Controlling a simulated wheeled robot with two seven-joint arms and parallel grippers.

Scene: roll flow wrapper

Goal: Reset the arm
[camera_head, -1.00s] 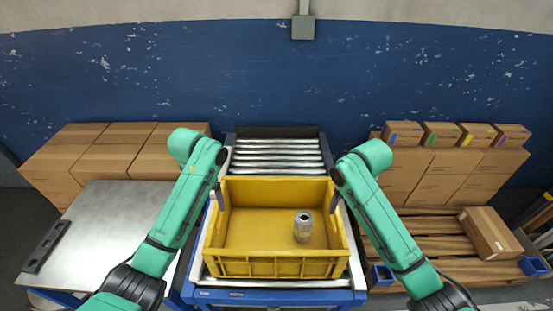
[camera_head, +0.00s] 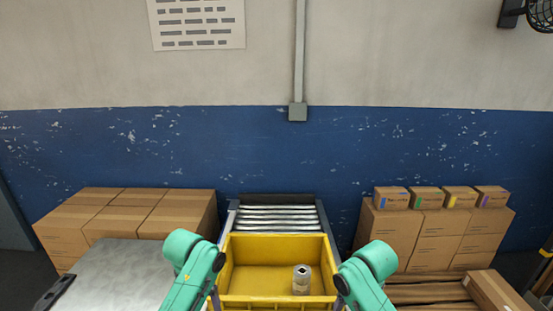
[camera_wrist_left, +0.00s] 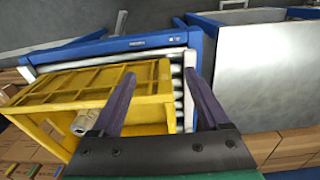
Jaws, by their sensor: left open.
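A grey metal roll or can (camera_head: 301,281) stands upright inside the yellow crate (camera_head: 259,298), right of its middle.
The crate stands on a roller conveyor (camera_head: 277,216) with a blue frame (camera_wrist_left: 117,44). A metal table (camera_head: 122,276) is at left. Cardboard boxes (camera_head: 178,211) stand behind it, and more boxes (camera_head: 440,233) stand at right. A blue and grey wall (camera_head: 230,150) closes the back.

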